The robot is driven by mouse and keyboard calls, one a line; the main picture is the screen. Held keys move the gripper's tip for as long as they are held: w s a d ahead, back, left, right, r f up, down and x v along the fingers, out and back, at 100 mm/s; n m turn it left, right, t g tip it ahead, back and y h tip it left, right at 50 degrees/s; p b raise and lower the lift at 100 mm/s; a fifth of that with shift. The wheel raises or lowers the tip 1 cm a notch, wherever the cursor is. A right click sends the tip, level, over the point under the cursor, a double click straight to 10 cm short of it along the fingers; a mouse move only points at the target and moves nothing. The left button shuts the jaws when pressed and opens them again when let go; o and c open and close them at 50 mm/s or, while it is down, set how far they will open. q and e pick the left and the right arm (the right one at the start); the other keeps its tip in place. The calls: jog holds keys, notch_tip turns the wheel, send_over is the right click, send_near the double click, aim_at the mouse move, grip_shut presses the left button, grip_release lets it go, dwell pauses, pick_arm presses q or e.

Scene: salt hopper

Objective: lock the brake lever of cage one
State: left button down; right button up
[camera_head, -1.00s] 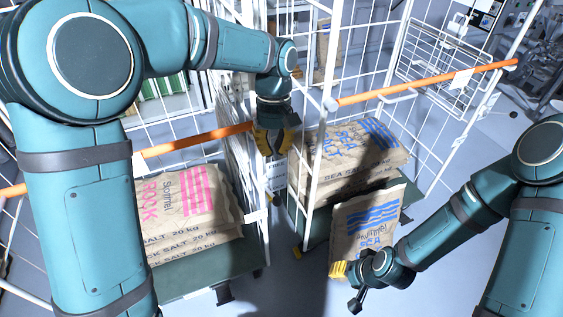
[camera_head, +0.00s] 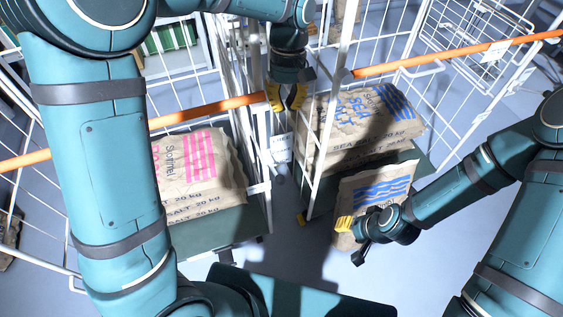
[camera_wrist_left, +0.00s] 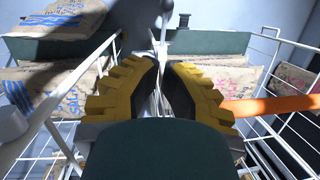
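The left cage (camera_head: 262,187) holds rock salt sacks (camera_head: 200,168); the right cage (camera_head: 318,165) holds sea salt sacks (camera_head: 355,118). Which is cage one is not marked legibly. My left gripper (camera_head: 287,104) points down in the gap between the cages, its yellow fingers apart with nothing between them. In the left wrist view its fingertips (camera_wrist_left: 160,66) are apart, above a grey bar-like part (camera_wrist_left: 160,30) that I cannot identify surely. No brake lever is clearly visible. My right gripper (camera_head: 348,240) is at the lower sea salt sack (camera_head: 375,190); its grip is unclear.
Orange bars (camera_head: 205,115) cross both cages; another shows at the right (camera_head: 470,52). A white tag (camera_head: 281,148) hangs below my left gripper. Wire walls stand close on both sides of it.

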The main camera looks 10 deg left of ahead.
aim_at(284, 177)
pick_arm(q)
jog(key=b+x, duration=0.1)
jog(key=x, duration=1.7)
jog(key=shift+b, duration=0.3)
pick_arm(e)
jog(key=shift+f, duration=0.95)
pick_arm(q)
jog(key=shift+s+d+f, duration=0.1)
jog(key=shift+d+f, duration=0.05)
jog(key=shift+f, duration=0.1)
pick_arm(e)
jog(key=shift+f, duration=0.1)
pick_arm(q)
jog(key=shift+s+d+f, duration=0.1)
jog(key=shift+s+f, duration=0.05)
pick_arm(e)
jog(key=shift+f, duration=0.15)
